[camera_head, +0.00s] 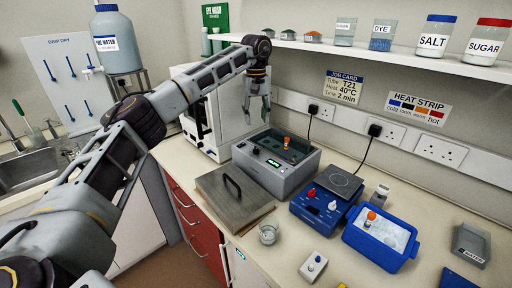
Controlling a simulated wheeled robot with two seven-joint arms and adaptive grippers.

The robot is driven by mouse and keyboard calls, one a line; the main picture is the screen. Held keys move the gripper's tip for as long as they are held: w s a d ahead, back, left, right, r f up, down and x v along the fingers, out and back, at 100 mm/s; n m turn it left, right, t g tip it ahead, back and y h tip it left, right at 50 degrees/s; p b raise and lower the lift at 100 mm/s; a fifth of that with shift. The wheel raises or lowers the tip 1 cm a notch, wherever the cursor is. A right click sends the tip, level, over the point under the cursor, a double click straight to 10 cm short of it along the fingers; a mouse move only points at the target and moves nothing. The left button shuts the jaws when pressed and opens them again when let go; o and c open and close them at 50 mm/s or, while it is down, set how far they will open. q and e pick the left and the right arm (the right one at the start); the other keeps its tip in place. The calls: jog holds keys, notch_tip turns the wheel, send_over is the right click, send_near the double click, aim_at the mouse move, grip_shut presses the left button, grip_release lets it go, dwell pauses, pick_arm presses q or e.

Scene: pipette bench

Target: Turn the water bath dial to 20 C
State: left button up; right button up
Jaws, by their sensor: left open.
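The water bath (270,182) is a grey box on the bench, right of centre, with an open basin. An orange-capped tube (286,141) stands in the basin. Its sloped front panel has a small dark dial (256,149) and a lit green display (273,163); the dial setting and digits are too small to read. My left gripper (257,108) is open and empty, pointing down above the back left of the bath, apart from it. My right gripper is not in view.
A flat grey lid with a black handle (232,187) lies in front of the bath. A white machine (210,125) stands behind left. A shelf (400,62) overhangs the back.

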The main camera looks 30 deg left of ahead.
aim_at(256, 148)
pick_arm(q)
notch_tip(256, 148, down, 12)
jog(key=shift+f+p, duration=0.3)
jog(key=shift+f, duration=0.4)
grip_shut()
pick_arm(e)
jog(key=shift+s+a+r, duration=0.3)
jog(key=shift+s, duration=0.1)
